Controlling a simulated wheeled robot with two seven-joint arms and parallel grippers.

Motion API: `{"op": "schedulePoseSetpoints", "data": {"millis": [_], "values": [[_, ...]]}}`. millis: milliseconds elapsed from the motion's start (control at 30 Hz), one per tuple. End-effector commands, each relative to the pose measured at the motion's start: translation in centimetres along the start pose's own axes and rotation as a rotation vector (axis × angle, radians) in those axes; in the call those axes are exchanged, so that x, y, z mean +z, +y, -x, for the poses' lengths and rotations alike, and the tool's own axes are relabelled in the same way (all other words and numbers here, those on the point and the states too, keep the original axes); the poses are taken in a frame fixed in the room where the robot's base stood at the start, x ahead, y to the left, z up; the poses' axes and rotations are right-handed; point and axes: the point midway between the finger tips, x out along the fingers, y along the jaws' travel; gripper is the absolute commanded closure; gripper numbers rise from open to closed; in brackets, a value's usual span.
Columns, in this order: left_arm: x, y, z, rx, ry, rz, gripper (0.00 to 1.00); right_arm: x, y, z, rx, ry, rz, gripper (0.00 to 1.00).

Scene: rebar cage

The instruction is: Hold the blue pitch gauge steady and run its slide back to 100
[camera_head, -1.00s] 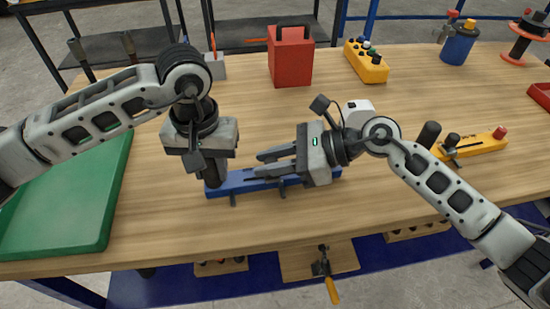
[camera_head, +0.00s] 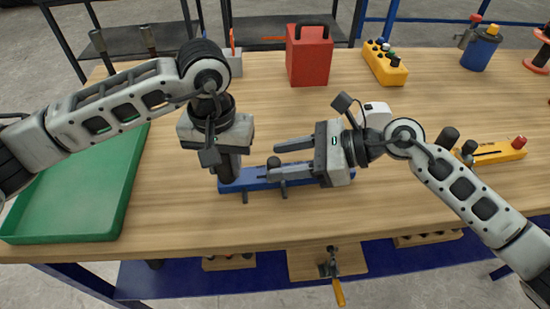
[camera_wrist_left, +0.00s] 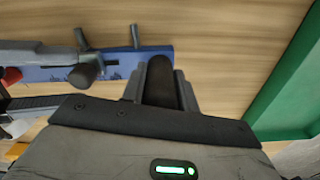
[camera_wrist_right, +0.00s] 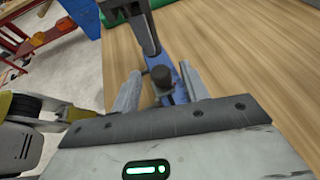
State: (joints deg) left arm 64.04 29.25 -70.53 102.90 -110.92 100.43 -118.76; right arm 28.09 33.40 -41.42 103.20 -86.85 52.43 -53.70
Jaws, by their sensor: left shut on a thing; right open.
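The blue pitch gauge (camera_head: 258,184) lies on the wooden table. My left gripper (camera_head: 228,172) points down at its left end, shut on the gauge's dark upright grip (camera_wrist_left: 166,85). The slide's dark round knob (camera_head: 273,163) stands above the gauge; it shows in the right wrist view (camera_wrist_right: 161,75) between the fingertips. My right gripper (camera_head: 279,160) is open, its fingers pointing left on either side of the knob. I cannot tell whether a finger touches it. The scale marks are too small to read, and my right gripper hides part of the gauge's right end.
A green tray (camera_head: 75,225) lies at the left. A red box (camera_head: 309,62) and a yellow button box (camera_head: 384,64) stand behind. A yellow device (camera_head: 500,151) is at the right. The table in front of the gauge is clear.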

Motion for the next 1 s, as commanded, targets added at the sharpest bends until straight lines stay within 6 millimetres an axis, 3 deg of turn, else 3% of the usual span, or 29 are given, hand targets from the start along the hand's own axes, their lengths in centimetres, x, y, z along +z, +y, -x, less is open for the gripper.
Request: {"op": "schedulePoseSetpoints", "data": {"millis": [200,400,600,833,1000], "values": [[0.0,0.1,0.1,0.002,0.002,-0.001,1.0,-0.2,0.0,5.0,-0.002,0.006,0.0,0.55],[0.0,0.1,0.1,0.002,0.002,-0.001,1.0,-0.1,0.0,8.2,-0.001,0.004,0.001,0.55],[0.0,0.1,0.1,0.002,0.002,-0.001,1.0,0.0,0.0,9.4,0.001,0.001,0.001,0.55],[0.0,0.0,0.1,0.002,0.002,-0.001,1.0,0.0,0.0,9.4,0.001,0.0,0.002,0.55],[0.0,0.0,0.1,0.002,0.002,-0.001,1.0,-1.3,-0.1,10.7,0.001,-0.015,-0.01,1.0]]}}
